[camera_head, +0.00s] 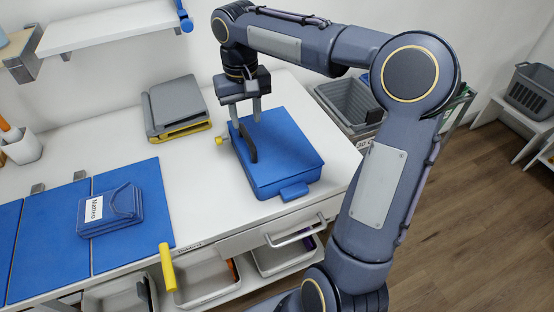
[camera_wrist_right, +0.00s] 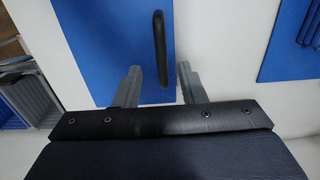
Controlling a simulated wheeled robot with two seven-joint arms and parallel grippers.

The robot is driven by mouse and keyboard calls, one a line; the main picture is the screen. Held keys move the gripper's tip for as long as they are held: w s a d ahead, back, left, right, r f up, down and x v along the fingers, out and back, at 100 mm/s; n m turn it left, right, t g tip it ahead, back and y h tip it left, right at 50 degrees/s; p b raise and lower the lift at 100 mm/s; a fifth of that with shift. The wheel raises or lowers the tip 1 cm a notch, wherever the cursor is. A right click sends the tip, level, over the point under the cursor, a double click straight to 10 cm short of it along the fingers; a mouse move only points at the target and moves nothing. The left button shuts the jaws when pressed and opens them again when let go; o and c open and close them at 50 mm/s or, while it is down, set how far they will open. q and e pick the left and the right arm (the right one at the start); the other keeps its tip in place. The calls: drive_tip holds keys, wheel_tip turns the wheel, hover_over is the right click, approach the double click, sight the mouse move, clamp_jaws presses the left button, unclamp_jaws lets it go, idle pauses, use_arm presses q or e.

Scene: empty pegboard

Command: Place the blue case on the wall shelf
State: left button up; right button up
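A large blue case (camera_head: 285,150) lies flat on the white worktop, with a black handle (camera_head: 244,142) on its top. It also shows in the right wrist view (camera_wrist_right: 105,40), where the black handle (camera_wrist_right: 160,50) stands between my finger tips. My right gripper (camera_head: 245,112) is over the case's left part. Its fingers are apart, one on each side of the handle, with a gap on both sides in the right wrist view (camera_wrist_right: 158,75). The white wall shelf (camera_head: 110,25) is at the upper left; its top looks empty. My left gripper is not in view.
A smaller blue labelled case (camera_head: 110,210) lies on blue mats (camera_head: 45,240). A grey and yellow case (camera_head: 177,105) is at the back of the worktop. A white cup (camera_head: 22,147) stands at the left. A grey crate (camera_head: 350,103) is beyond the worktop's right edge.

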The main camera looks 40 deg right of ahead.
sight(248, 137)
drive_tip(key=f, duration=0.7)
drive_tip(key=shift+s+a+f, duration=0.15)
drive_tip(key=shift+s+f, duration=0.05)
drive_tip(key=shift+s, duration=0.05)
clamp_jaws()
